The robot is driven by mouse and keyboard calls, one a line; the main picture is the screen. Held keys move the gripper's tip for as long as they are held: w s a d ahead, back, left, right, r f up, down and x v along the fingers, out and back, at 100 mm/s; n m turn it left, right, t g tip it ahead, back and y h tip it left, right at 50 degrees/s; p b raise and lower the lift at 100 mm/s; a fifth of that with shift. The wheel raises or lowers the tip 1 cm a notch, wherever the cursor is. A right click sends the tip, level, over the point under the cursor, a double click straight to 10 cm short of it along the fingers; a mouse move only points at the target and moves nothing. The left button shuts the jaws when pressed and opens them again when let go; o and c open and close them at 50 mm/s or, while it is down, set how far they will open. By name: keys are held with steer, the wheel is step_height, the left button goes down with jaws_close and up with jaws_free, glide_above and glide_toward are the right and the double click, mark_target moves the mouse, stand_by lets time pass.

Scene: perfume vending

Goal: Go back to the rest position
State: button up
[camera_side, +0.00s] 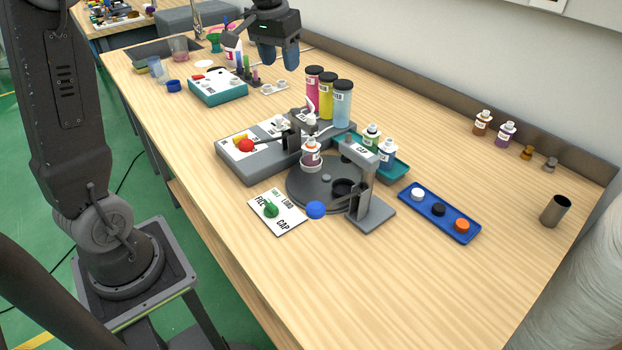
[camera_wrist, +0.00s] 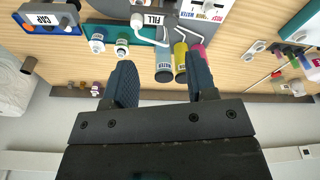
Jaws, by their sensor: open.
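My gripper (camera_side: 277,55) hangs in the air above the far part of the table in the side view, behind the tall bottles. In the wrist view its two dark fingers stand apart with nothing held between them (camera_wrist: 160,66). Pink, yellow and light blue bottles (camera_side: 342,104) stand upright near the machine's back edge. They also show beyond my fingers in the wrist view, with the blue bottle (camera_wrist: 165,66) partly between them. A small bottle (camera_side: 311,155) stands on the round dark turntable (camera_side: 315,192).
A teal-sided box (camera_side: 217,92) and small coloured tubes stand near my gripper. A teal tray (camera_side: 400,168) holds small bottles. A blue tray (camera_side: 438,228) holds white, black and orange caps. A blue cap (camera_side: 316,209) sits by the turntable.

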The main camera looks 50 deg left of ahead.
steer(key=s+d+f+m+t, duration=0.1)
steer(key=s+d, duration=0.6)
steer(key=s, duration=0.3)
steer(key=s+d+f+m+t, duration=0.2)
steer(key=s+d, duration=0.6)
steer(key=s, duration=0.3)
steer(key=shift+t, duration=0.3)
